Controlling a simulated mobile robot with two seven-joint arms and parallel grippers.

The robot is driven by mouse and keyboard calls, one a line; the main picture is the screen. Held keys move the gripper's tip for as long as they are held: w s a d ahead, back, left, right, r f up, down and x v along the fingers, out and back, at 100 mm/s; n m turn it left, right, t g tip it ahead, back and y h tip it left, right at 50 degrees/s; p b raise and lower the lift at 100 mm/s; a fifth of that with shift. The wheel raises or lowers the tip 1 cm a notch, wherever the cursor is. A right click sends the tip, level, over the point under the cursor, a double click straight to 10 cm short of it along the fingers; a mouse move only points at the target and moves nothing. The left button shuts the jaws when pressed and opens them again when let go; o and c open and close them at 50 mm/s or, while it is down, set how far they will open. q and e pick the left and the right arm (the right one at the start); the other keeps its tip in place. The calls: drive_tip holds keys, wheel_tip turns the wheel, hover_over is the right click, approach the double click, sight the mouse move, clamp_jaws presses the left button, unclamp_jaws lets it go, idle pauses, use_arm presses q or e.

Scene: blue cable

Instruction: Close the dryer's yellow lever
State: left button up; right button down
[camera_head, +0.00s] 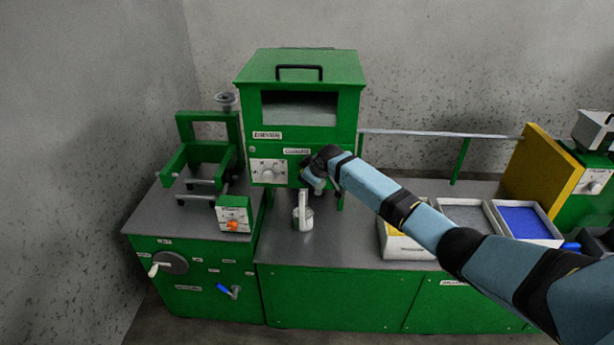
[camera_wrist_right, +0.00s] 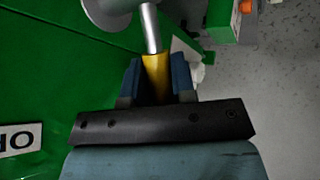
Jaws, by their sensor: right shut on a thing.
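The dryer (camera_head: 343,100) is a green box with a dark window, standing on the green counter in the head view. Its lever (camera_wrist_right: 156,72) has a yellow grip on a metal rod, seen in the right wrist view. The rod runs up to a round grey hub (camera_wrist_right: 110,12) at the top left. My right gripper (camera_wrist_right: 156,85) is shut on the yellow grip, with one blue-grey finger on each side. In the head view my right gripper (camera_head: 318,172) is at the dryer's lower front and hides the lever. My left gripper is not in view.
Trays with yellow, grey and blue contents (camera_head: 527,222) sit to the right, near my arm. A green press-like frame (camera_head: 190,158) stands to the left.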

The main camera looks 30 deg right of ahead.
drive_tip(key=c, duration=1.2)
unclamp_jaws()
drive_tip(key=b+v, duration=0.1)
drive_tip(key=v, duration=1.2)
drive_tip(key=shift+s+r, duration=0.15)
drive_tip(key=shift+r, duration=0.15)
